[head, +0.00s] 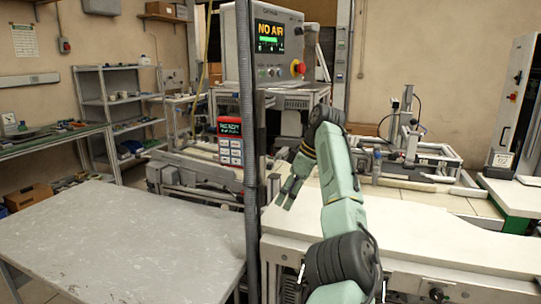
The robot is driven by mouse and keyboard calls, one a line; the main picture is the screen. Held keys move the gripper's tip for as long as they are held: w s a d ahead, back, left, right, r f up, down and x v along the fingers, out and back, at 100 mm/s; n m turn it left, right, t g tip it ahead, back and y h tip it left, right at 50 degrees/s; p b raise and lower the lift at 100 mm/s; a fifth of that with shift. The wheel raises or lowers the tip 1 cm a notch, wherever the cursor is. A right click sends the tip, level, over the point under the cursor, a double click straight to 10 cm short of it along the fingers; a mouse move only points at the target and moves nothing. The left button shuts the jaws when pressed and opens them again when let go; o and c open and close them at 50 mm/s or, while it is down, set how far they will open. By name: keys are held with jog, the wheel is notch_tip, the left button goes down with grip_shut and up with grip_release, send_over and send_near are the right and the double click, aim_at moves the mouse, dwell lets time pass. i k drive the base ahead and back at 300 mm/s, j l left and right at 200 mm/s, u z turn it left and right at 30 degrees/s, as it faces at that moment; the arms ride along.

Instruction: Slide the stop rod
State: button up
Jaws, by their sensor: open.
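My gripper (286,191) hangs at the end of my pale green arm, near the left end of the white bench top. It is open and points down and to the left, with nothing seen between its fingers. It is just right of a dark vertical post in the picture. I cannot make out for certain which part is the stop rod. Metal rails and rods of the machine (190,175) lie behind and left of the gripper, partly hidden by the post and my arm.
A control box (270,50) reading "NO AIR" with a red knob stands above. A small red keypad unit (230,142) sits below it. A bare grey table (125,235) fills the lower left. The white bench top (440,240) is clear at right. Shelves (120,105) stand behind.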

aim_at(269, 165)
jog(key=i+j, duration=0.1)
jog(key=i, duration=0.6)
jog(key=i+j, duration=0.1)
jog(key=i, duration=0.65)
